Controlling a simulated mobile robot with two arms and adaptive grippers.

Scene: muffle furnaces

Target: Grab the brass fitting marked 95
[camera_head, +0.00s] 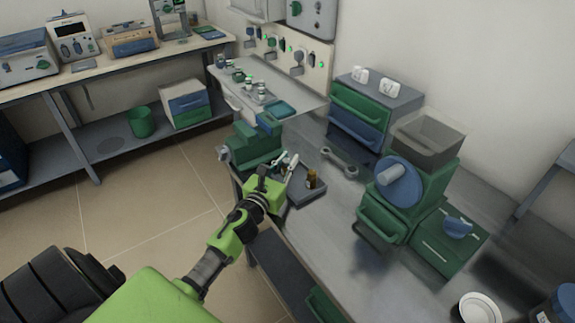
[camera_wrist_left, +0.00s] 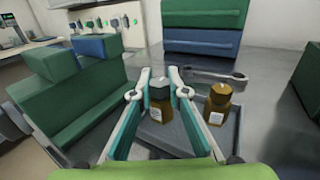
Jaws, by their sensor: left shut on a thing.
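My left gripper (camera_head: 288,167) is over the dark tray (camera_head: 308,194) on the workbench. In the left wrist view its two fingers (camera_wrist_left: 160,88) are closed around a brass fitting (camera_wrist_left: 160,113) with a grey top and a white label. A second brass fitting (camera_wrist_left: 217,104), also labelled, stands upright to the right, apart from the fingers. One brass fitting (camera_head: 312,178) shows in the head view on the tray. The marks on both labels are too small to read. I cannot tell whether the held fitting touches the tray. My right gripper is not in view.
A green vise-like block (camera_head: 256,148) stands close left of the tray. A wrench (camera_head: 340,162) lies behind it. A green machine with a blue disc (camera_head: 399,182) and a drawer unit (camera_head: 362,112) stand to the right and back.

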